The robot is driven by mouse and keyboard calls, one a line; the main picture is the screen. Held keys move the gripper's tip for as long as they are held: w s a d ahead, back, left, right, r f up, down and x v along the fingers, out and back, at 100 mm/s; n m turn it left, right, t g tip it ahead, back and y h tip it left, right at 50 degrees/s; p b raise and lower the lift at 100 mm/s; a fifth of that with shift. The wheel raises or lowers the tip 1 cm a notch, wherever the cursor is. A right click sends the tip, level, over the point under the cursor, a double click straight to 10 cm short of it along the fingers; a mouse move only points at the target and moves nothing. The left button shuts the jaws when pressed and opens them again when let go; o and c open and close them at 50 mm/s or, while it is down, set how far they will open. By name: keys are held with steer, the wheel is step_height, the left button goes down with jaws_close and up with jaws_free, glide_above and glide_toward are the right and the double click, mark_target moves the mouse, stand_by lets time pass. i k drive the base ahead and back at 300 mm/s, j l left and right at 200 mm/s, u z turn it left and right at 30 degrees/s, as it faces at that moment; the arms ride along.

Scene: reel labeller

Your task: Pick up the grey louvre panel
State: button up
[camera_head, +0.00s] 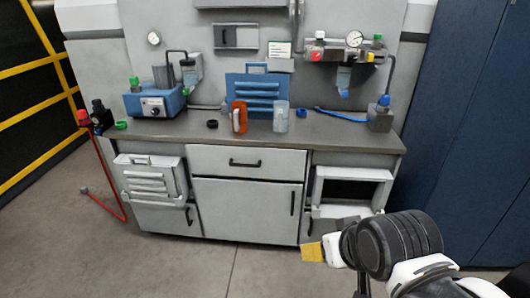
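The grey louvre panel (150,182) is pale, with several horizontal slats. It sits at the front of the left end of the workbench cabinet, slightly askew, with a raised tab at its top edge. I cannot tell how it is held there. My gripper (322,251) is at the lower right, in front of the cabinet's right end and well apart from the panel. A yellow pad shows at its tip. My arm hides part of the gripper, so its opening is unclear; nothing is seen held in it.
A blue louvred panel (256,91) stands on the grey worktop (235,133), among an orange part (239,117), a clear cup (281,117) and a blue device (155,102). A red hose (106,190) hangs at the left. The right cabinet opening (347,193) is dark. The floor in front is clear.

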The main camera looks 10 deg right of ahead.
mark_target(149, 182)
steer(key=i+j+u, duration=0.15)
steer(key=i+j, duration=0.25)
steer(key=i+j+u, duration=0.15)
steer(key=i+j, duration=0.15)
steer(key=i, duration=0.2)
steer(key=i+j+u, duration=0.1)
steer(key=i+j, duration=0.2)
steer(key=i, duration=0.2)
steer(key=i+j+u, duration=0.15)
steer(key=i, duration=0.3)
steer(key=i+j+u, duration=0.15)
steer(key=i+j, duration=0.15)
steer(key=i, duration=0.2)
